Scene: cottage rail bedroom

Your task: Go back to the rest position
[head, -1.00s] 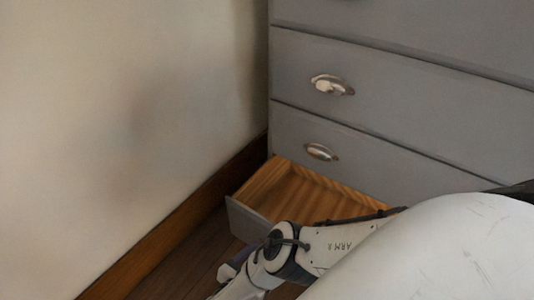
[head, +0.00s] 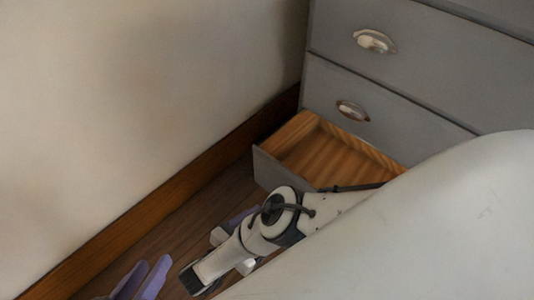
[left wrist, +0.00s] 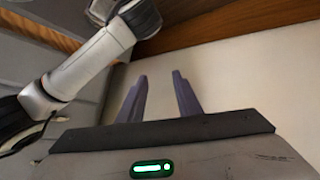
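My left gripper (head: 142,281) shows at the bottom left of the head view, with two purple fingers apart over the dark wood floor. The left wrist view shows the same fingers (left wrist: 162,100) spread, with nothing between them. A white arm link of mine reaches in from the right in the head view. A small purple piece shows behind it, and I cannot tell if it is part of my right gripper. No right fingertips show clearly.
A grey dresser (head: 420,65) stands at the upper right. Its bottom drawer (head: 330,155) is pulled out and its visible part is empty. A pale wall (head: 130,90) with a brown baseboard (head: 165,190) runs along the left. A strip of floor (head: 185,220) is bare.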

